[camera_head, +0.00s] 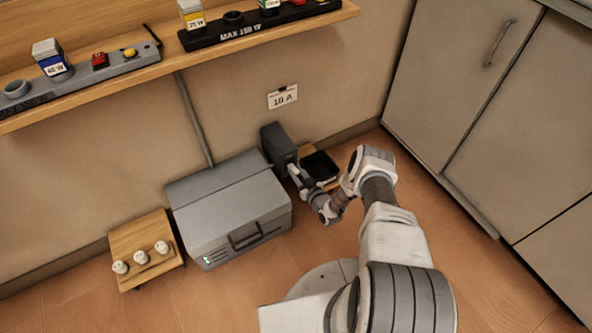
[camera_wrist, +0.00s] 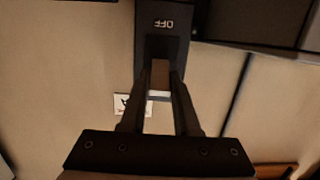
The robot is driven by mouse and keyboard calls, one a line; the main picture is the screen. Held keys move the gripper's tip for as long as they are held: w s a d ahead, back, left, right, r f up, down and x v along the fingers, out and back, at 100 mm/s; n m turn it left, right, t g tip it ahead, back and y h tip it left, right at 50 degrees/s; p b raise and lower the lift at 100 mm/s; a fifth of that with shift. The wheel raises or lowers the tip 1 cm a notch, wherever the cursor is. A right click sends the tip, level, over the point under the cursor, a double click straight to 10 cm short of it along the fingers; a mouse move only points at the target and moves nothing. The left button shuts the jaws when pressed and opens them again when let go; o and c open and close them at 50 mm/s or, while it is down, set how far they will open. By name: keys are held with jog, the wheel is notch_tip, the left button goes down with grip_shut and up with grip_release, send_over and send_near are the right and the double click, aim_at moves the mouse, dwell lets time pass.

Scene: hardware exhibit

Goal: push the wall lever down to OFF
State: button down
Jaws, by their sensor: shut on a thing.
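The wall lever's dark box (camera_head: 279,147) is mounted on the wall beside the grey cabinet, below the "10 A" card. In the wrist view, the dark plate (camera_wrist: 177,48) carries the word OFF upside down near the top of the picture. The lever (camera_wrist: 159,94) shows as a pale and brown piece between my fingers, apart from the OFF word. My gripper (camera_wrist: 160,78) is shut on the lever, a finger on each side. In the head view my gripper (camera_head: 294,172) is at the box's front; the lever itself is hidden there.
A grey cabinet (camera_head: 228,208) with a handle stands left of the box. A black tray (camera_head: 320,167) lies to its right. The "10 A" card (camera_head: 282,97) hangs above. A wooden shelf (camera_head: 120,82) runs overhead, and tall cupboards (camera_head: 470,90) stand at right. A small stand (camera_head: 146,241) holds white knobs.

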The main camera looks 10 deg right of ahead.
jog(key=shift+f+t, duration=0.1)
jog(key=shift+t, duration=0.2)
jog(key=c, duration=0.6)
grip_release()
jog(key=shift+c, duration=0.2)
jog(key=shift+s, duration=0.25)
